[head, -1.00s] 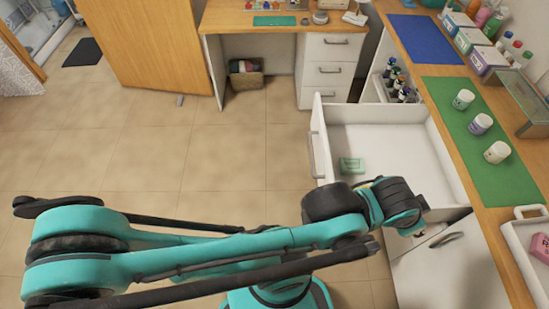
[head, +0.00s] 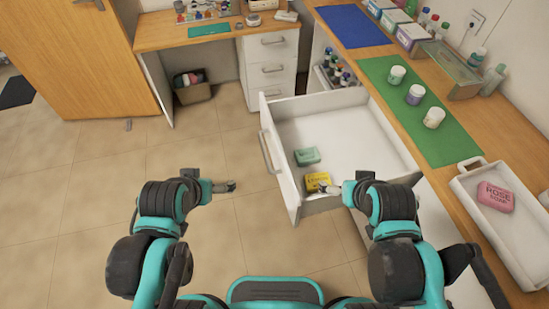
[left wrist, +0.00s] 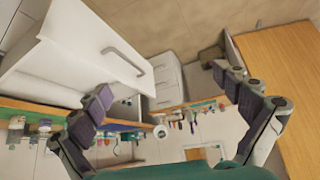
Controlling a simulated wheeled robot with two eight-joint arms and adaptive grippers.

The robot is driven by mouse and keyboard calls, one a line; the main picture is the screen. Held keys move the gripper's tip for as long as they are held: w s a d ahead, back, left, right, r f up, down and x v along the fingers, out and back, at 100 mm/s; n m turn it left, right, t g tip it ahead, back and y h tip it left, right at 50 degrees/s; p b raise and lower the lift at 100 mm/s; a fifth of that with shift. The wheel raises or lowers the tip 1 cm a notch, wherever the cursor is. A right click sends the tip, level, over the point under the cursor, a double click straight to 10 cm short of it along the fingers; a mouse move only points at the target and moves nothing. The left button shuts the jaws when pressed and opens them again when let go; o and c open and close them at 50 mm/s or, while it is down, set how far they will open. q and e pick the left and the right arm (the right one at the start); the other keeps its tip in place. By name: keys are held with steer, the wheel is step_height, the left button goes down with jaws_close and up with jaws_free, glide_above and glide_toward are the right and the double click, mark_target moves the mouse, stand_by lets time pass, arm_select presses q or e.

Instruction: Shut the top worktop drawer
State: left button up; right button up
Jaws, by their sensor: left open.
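The white top worktop drawer (head: 345,130) stands pulled well out from under the worktop. Its front panel with a grey bar handle (head: 268,152) faces left. A green soap (head: 306,156) and a yellow box-like item (head: 317,181) lie inside. My left gripper (head: 228,186) is open and empty, left of the drawer front and apart from it. The left wrist view shows its spread fingers (left wrist: 163,84), with the drawer front (left wrist: 85,40) and handle at upper left. My right gripper (head: 332,187) is at the drawer's near side, beside the yellow item; its fingers are too small to read.
The wooden worktop (head: 385,140) carries a green mat (head: 445,140) with white jars and a white tray (head: 460,185) with pink soap. A desk with drawers (head: 272,70) stands behind. Floor left of the drawer is clear.

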steer(key=shift+w+a, duration=0.1)
steer(key=shift+a, duration=0.15)
